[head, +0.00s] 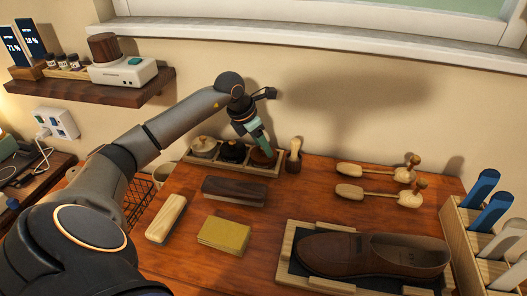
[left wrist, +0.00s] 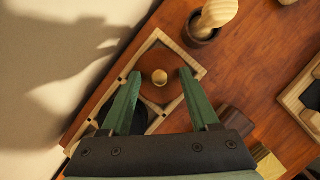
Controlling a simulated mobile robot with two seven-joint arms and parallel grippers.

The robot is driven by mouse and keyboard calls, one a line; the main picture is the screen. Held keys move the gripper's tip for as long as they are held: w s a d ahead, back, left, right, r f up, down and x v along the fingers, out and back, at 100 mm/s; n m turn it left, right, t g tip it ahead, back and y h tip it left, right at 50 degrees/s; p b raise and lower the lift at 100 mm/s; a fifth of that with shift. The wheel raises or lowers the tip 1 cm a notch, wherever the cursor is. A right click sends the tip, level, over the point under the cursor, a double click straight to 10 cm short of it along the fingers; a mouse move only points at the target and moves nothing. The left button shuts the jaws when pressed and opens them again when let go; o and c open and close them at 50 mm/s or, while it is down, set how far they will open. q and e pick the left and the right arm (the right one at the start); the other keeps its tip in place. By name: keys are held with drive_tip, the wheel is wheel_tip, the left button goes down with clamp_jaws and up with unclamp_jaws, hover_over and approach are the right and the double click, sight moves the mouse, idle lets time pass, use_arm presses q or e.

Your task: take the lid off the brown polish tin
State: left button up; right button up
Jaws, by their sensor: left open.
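The brown polish tin (head: 263,159) sits in the right compartment of a light wooden tray at the back of the table. In the left wrist view its brown lid (left wrist: 159,92) is on, with a pale round knob in the middle. My left gripper (head: 263,145) points down over this tin. In the left wrist view my left gripper (left wrist: 160,72) is open, with one green finger on each side of the knob. I cannot tell whether the fingers touch the lid. My right gripper is not in view.
The tray (head: 280,172) also holds a black tin (head: 232,152) and a greyish tin (head: 204,147). A brush in a dark cup (head: 294,158) stands close on the right. Brushes and a yellow block (head: 224,234) lie in front; a brown shoe (head: 372,254) lies front right.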

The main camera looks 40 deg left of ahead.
sight(261, 148)
use_arm(q)
clamp_jaws()
idle(0.3)
drive_tip(key=shift+r, duration=0.15)
drive_tip(key=shift+r, duration=0.55)
wheel_tip(261, 148, up, 2)
drive_tip(key=shift+r, duration=0.15)
drive_tip(key=s+d+r+b, duration=0.2)
drive_tip(key=s+d+r, duration=0.7)
drive_tip(key=s, duration=0.1)
drive_tip(key=shift+s+d+r, duration=0.15)
drive_tip(key=shift+s, duration=0.25)
